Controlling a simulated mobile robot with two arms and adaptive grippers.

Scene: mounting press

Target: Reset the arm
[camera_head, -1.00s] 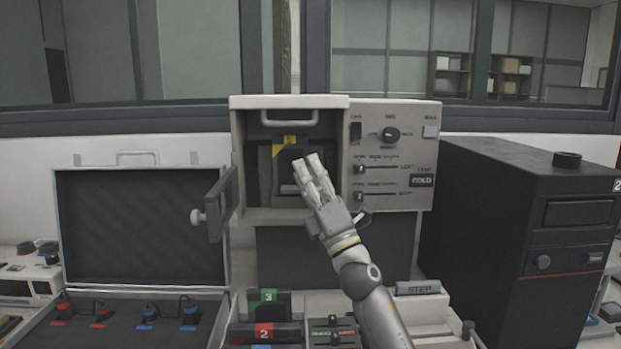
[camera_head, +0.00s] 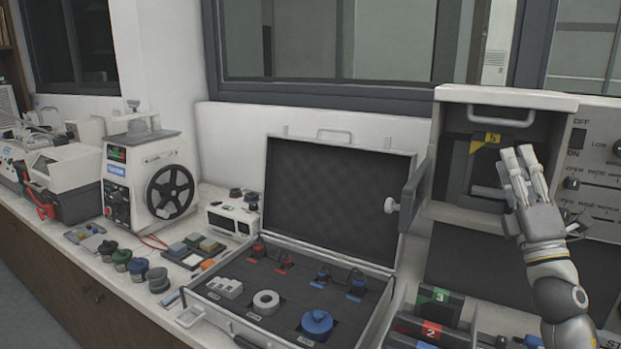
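My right gripper (camera_head: 519,163) is raised in front of the open chamber of the mounting press (camera_head: 509,97). Its fingers point up and lie close together, and I cannot tell whether it holds anything. Inside the chamber is a dark block with a yellow label (camera_head: 492,138). The press's small door (camera_head: 411,196) stands open to the left, with a round knob on it. A control panel (camera_head: 598,165) with knobs and sliders is at the right, partly cut off by the picture edge. My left gripper is not in view.
An open case (camera_head: 334,205) holds a white roll, a blue disc and several red and blue connectors. Numbered blocks (camera_head: 432,329) lie below the press. A white machine with a black handwheel (camera_head: 170,192) stands at the left, near small jars (camera_head: 121,259).

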